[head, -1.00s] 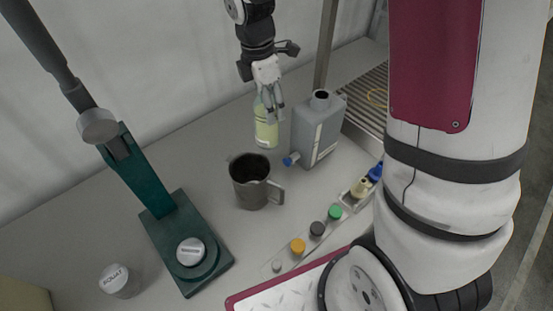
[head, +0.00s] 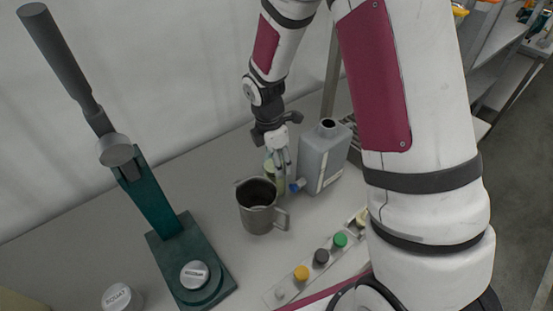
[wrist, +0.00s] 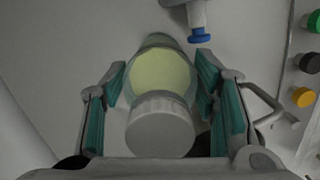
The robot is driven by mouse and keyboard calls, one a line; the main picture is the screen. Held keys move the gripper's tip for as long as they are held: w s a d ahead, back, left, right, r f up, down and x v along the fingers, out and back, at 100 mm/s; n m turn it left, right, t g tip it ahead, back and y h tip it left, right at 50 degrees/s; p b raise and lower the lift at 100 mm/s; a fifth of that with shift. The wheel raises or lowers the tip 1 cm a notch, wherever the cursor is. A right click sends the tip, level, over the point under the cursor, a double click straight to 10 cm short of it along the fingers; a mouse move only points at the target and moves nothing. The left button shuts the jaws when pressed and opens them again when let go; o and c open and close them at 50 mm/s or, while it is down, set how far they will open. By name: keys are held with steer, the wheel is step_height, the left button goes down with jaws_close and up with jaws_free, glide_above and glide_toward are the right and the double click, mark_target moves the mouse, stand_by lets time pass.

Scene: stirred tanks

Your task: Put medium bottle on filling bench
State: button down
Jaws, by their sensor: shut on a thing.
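The medium bottle, pale yellow-green with a grey-white cap, stands between the fingers of my gripper (wrist: 160,105). In the wrist view its cap (wrist: 160,125) is nearest the camera and its body (wrist: 160,70) shows beyond. In the head view my gripper (head: 280,162) is shut on the bottle (head: 269,168), which is partly hidden by the fingers and the metal mug. The bottle looks about upright. It is low over the grey filling bench (head: 190,180); I cannot tell whether its base touches.
A metal mug (head: 257,212) stands just in front of the bottle. A grey canister (head: 325,160) with a blue tap (head: 297,185) is close on its right. A green press (head: 165,215) stands left. A strip of coloured caps (head: 321,256) lies in front.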

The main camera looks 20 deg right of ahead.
steer(key=c, duration=0.6)
jaws_free()
steer(key=shift+f, duration=0.1)
steer(key=r, duration=0.4)
steer(key=a+r, duration=0.1)
steer(key=r, duration=0.3)
steer(key=r+b, duration=0.1)
steer(key=r, duration=0.3)
steer(key=shift+a+r, duration=0.1)
steer(key=shift+a, duration=0.1)
steer(key=s+r+m+t, duration=0.1)
steer(key=s+r+m, duration=0.4)
steer(key=s+m, duration=0.1)
steer(key=s+d+r+m+t+y, duration=0.1)
steer(key=s+r+m+t, duration=0.1)
steer(key=s+r+m, duration=0.3)
steer(key=s+r+m+t, duration=0.2)
steer(key=s+r+m, duration=0.3)
steer(key=s+m, duration=0.3)
steer(key=shift+s+d+r, duration=0.1)
steer(key=shift+s+r, duration=0.1)
steer(key=shift+s, duration=0.25)
steer(key=shift+s+d+r, duration=0.1)
steer(key=shift+s+r, duration=0.05)
steer(key=shift+s, duration=0.3)
